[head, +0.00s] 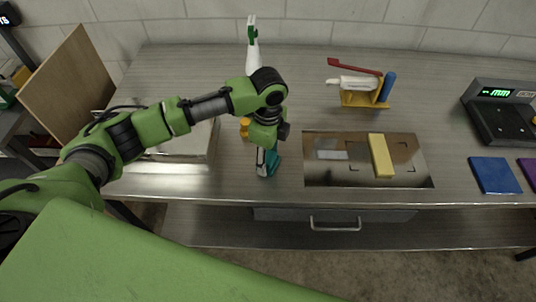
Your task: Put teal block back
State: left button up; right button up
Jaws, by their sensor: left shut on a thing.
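The teal block (273,162) is partly hidden by my left gripper (266,168), which points down and is shut on it. The block is near the front edge of the metal counter (290,190), just left of a reflective plate (315,175). I cannot tell whether the block touches the counter. A yellow block (381,156) lies on the plate, right of its middle. A blue block (494,175) and a purple block (528,171) lie at the right. My right gripper is not in view.
A white and green bottle (253,45) stands at the back. A display device (503,112) is at the right. A shallow tray (203,145) lies beneath my left arm. A drawer handle (335,224) protrudes in front.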

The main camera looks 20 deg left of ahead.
aim_at(269, 156)
pick_arm(q)
jog(key=o, duration=1.1)
jog(key=shift+f, duration=0.2)
jog(key=shift+r, duration=0.1)
notch_tip(269, 156, up, 12)
jog(key=b, duration=0.3)
jog(key=shift+r, duration=0.15)
